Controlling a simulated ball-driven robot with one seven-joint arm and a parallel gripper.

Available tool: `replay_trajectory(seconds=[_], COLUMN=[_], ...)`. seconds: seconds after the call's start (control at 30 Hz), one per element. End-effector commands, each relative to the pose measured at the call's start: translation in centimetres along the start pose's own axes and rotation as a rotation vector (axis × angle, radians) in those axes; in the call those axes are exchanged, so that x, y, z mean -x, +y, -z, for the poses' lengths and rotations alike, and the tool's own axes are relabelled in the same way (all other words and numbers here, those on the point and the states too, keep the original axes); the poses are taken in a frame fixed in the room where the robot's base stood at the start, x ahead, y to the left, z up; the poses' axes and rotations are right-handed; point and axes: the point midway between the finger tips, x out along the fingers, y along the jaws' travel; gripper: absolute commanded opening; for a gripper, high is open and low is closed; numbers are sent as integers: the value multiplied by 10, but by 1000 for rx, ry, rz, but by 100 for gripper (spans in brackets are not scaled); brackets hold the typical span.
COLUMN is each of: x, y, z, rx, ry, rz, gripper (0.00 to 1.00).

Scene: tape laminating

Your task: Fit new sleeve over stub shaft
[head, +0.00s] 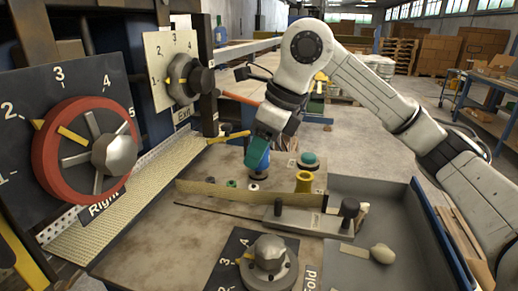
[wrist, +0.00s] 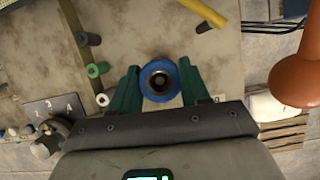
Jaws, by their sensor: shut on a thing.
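My gripper (head: 258,163) points down over the far part of the machine bed, its teal fingers shut on a blue sleeve (head: 263,165). In the wrist view my gripper (wrist: 160,84) holds the blue sleeve (wrist: 146,82) between its two fingers, bore facing the camera. A pale metal ring and a dark round centre show inside the bore; I cannot tell whether this is the shaft end. In the head view a small round stub (head: 253,186) shows just below the sleeve. It looks close under it, but the gap is hard to judge.
A green-topped knob (head: 308,160) and a yellow spool (head: 303,182) stand right of my gripper. A yellow bar (head: 229,137) sticks out at left.

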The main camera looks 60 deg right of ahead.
Motion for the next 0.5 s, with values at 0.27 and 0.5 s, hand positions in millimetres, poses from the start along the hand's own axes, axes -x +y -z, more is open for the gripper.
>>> replay_trajectory(seconds=[0.27,0.5], x=[-5,-4], y=[0,0], z=[2,2], rx=[0,0], ry=[0,0], rz=[0,0], gripper=[14,48])
